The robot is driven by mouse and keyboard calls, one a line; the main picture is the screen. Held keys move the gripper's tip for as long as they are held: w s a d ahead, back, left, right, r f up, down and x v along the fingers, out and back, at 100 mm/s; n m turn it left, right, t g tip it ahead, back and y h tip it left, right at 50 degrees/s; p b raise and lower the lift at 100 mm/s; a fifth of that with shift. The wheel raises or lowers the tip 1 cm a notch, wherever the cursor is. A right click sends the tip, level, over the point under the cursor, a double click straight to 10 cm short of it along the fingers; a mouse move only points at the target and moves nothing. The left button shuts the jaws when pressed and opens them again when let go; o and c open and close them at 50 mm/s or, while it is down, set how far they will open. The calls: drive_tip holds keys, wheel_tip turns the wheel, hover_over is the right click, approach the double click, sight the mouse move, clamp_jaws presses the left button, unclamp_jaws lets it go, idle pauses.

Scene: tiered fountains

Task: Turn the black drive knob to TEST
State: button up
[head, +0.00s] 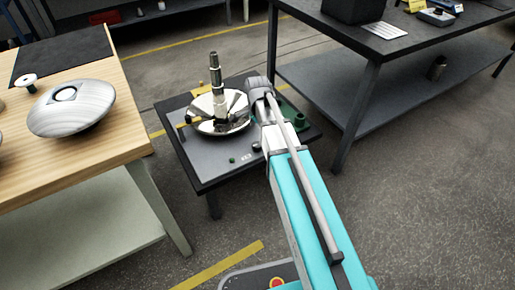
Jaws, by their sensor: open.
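A small dark knob (256,147) sits on the dark grey top of the low stand (215,165), beside small pale markings. It looks like the black drive knob, but its pointer and the word TEST are too small to read. A shiny metal bowl (205,127) with an upright stepped metal column (216,75) stands behind it on the same stand. My gripper (240,104) is at the far end of my teal arm, beside the bowl and beyond the knob. It is open; its fingers are hard to make out against the bowl's reflections. My wrist hides part of the stand's right side.
A wooden bench (90,150) with a silver domed disc (71,108) is left. A dark bench (425,38) is at the right. Floor is clear at the lower right.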

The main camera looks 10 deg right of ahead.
sight(257, 144)
drive_tip(key=shift+f+b, duration=4)
drive_tip(key=shift+f, duration=0.3)
drive_tip(key=shift+c, duration=0.3)
drive_tip(key=c, duration=1.1)
